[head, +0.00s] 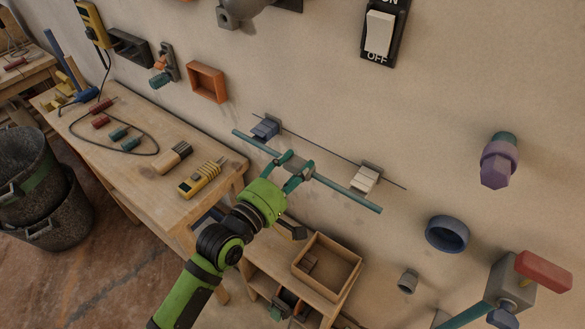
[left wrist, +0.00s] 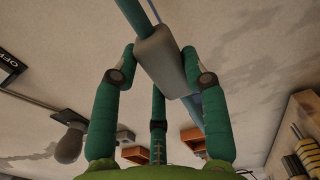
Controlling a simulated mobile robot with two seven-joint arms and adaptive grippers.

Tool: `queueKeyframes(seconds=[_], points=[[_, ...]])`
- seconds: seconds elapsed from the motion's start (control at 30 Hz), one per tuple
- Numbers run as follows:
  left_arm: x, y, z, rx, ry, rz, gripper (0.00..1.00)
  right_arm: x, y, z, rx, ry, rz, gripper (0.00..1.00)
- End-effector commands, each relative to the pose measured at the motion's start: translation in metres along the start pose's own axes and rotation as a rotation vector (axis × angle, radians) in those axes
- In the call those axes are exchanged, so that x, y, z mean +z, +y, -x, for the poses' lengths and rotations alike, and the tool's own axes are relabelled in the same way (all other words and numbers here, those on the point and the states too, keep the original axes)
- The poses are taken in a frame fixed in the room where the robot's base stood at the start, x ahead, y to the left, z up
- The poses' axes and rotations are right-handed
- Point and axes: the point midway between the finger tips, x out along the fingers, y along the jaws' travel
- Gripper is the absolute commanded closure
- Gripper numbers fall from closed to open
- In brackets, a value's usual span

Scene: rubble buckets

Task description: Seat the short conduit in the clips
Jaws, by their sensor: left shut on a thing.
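The short conduit is a teal rod (head: 337,188) with a grey block (left wrist: 165,60) around its middle. My left gripper (head: 292,168) is shut on this grey block, with one green finger on each side in the left wrist view (left wrist: 160,75). The rod slants down to the right in the head view, in front of the wall. My right gripper is not in view.
A wooden workbench (head: 125,160) with tools stands left, and an open wooden box (head: 327,262) sits below the rod. An orange box (head: 207,82), a purple fitting (head: 498,162), a blue ring (head: 446,234) and a red-handled fixture (head: 543,271) project from the wall.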

Motion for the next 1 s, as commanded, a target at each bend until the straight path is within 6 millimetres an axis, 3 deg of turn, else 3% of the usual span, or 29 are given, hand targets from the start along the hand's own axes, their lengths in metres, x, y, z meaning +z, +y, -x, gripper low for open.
queueKeyframes(seconds=[0.57, 0.6, 0.67, 1.0], points=[[0.000, 0.001, -0.021, 0.001, -0.001, 0.001, 0.90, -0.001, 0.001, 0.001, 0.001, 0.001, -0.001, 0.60], [0.000, 0.000, -0.021, 0.001, 0.000, 0.001, 0.48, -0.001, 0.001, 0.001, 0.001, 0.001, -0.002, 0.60], [0.000, 0.000, -0.020, 0.001, 0.000, 0.001, 0.28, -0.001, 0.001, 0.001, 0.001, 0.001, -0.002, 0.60], [0.000, -0.001, -0.019, -0.001, 0.000, 0.001, 0.28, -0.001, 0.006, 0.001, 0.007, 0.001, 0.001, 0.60]])
